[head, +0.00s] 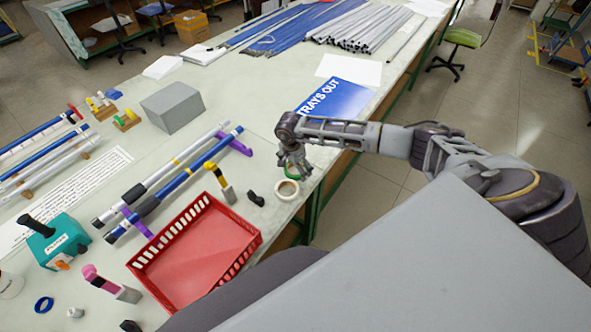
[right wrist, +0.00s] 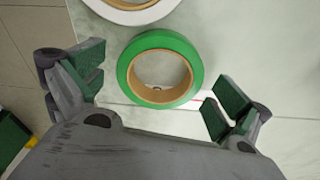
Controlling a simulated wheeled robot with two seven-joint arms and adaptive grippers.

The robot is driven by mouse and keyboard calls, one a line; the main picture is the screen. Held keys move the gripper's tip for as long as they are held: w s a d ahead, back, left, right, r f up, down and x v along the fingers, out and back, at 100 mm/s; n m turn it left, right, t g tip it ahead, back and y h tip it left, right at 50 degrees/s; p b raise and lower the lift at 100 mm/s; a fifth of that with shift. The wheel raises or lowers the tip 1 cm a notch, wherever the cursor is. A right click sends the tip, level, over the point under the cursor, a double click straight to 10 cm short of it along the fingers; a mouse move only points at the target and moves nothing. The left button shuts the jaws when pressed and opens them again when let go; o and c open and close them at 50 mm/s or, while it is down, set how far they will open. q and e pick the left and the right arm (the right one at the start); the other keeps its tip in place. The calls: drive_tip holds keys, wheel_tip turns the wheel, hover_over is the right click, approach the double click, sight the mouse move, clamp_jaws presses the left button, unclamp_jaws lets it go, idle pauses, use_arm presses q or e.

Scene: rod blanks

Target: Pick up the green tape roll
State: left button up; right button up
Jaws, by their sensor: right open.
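The green tape roll (right wrist: 127,70) lies flat on the table in the right wrist view, with a tan cardboard core. In the head view the green tape roll (head: 292,172) is partly hidden behind my right gripper (head: 293,165). In the right wrist view my right gripper (right wrist: 150,95) is open, with one finger to each side of the roll and nothing held. I cannot tell its exact height above the table. My left gripper is not in view.
A white tape roll (head: 286,191) lies right beside the green one, and also shows in the right wrist view (right wrist: 165,12). A small black object (head: 256,198) and a red basket (head: 255,240) are to the left. The table's edge (head: 322,196) is close on the right.

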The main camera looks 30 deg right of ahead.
idle(0.3)
drive_tip(key=c, duration=1)
drive_tip(key=shift+r, duration=0.1)
wheel_tip(320, 180, up, 10)
drive_tip(key=b, duration=0.1)
drive_tip(key=shift+b, duration=0.35)
